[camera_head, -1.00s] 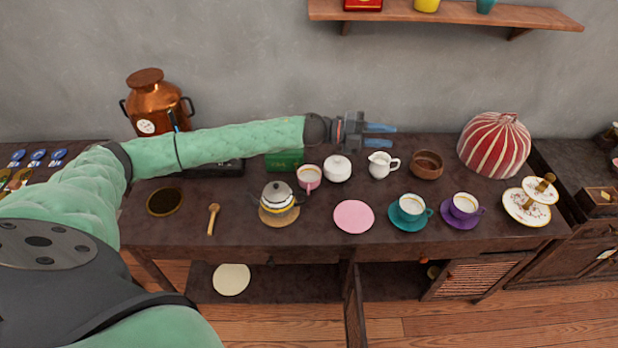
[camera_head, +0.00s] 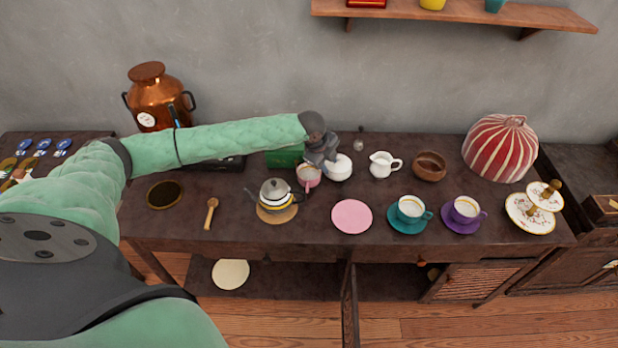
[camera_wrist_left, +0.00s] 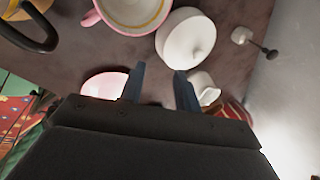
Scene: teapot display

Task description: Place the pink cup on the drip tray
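The pink cup (camera_head: 309,176) stands on the dark counter, right of the teapot. Its rim is partly hidden by my gripper in the head view, and the top edge cuts it off in the left wrist view (camera_wrist_left: 133,12). My left gripper (camera_head: 321,162) is above the counter, near the cup and the white lidded bowl (camera_head: 339,169). In the left wrist view its two fingers (camera_wrist_left: 160,72) are apart with nothing between them. A dark round dish with a gold rim (camera_head: 165,195), perhaps the drip tray, lies at the counter's left. My right gripper is out of view.
The teapot (camera_head: 275,195) on its round mat stands left of the cup. A copper urn (camera_head: 158,98) stands behind the dark dish, and a wooden spoon (camera_head: 211,213) lies to its right. The pink disc (camera_head: 352,216) and white jug (camera_head: 382,164) are to the right.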

